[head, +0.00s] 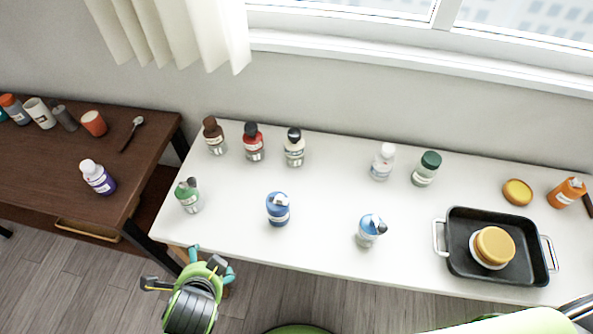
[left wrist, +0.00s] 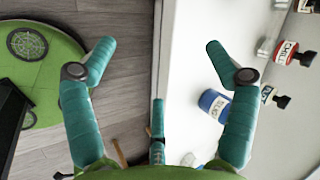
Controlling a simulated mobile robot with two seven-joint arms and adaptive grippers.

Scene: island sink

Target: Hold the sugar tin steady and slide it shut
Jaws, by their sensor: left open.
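No label reading sugar can be made out. Two small blue-topped tins stand upright on the white counter: a blue one (head: 278,214) at centre left, and a paler one (head: 368,239) near the front edge. Their tops show white or grey parts; I cannot tell how far either lid is open. The blue tin also shows in the left wrist view (left wrist: 212,103), beside the right finger, its lettering too small to read surely. My left gripper (head: 212,262) is open and empty at the counter's front left corner; its fingers spread wide in the wrist view (left wrist: 160,46). My right gripper is out of view.
Bottles line the counter's back, including a red one (head: 254,148). A green-topped bottle (head: 188,198) stands at the left end. A black pan (head: 462,262) holding a yellow-lidded jar (head: 495,247) sits at right. A brown table (head: 60,175) stands left.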

